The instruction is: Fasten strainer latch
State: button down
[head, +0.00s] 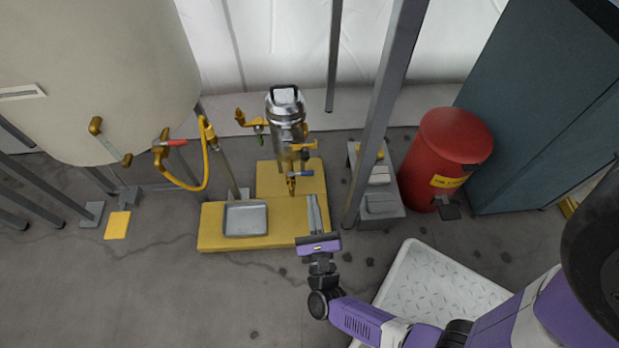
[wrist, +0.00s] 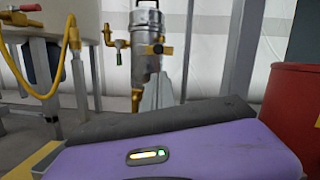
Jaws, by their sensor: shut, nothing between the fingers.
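The strainer (head: 286,128) is a shiny metal canister standing upright at the back of the yellow platform, with brass fittings at its sides. A dark handle (head: 285,94) arches over its top, which looks closed. The strainer also shows in the wrist view (wrist: 146,48), beyond my gripper. The latch is too small to pick out with certainty. My gripper (head: 314,204) is shut and empty, in front of and slightly right of the strainer, apart from it. In the wrist view its grey fingers (wrist: 158,92) partly overlap the strainer's lower part.
A grey tray (head: 245,219) lies on the yellow platform (head: 215,238). A yellow hose (head: 205,165) hangs left, by a large cream tank (head: 95,70). A grey post (head: 378,125) rises right of the strainer. Further right are a red bin (head: 440,150) and a dark cabinet (head: 530,110).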

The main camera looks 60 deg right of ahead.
aim_at(303, 150)
jog(key=x, duration=0.9)
jog(key=shift+w+d+b, duration=0.15)
jog(key=shift+d+b, duration=0.15)
jog(key=shift+b, duration=0.05)
jog(key=shift+r, duration=0.15)
jog(key=shift+r+n+p, duration=0.1)
jog(key=shift+n+p, duration=0.2)
jog(key=shift+n, duration=0.6)
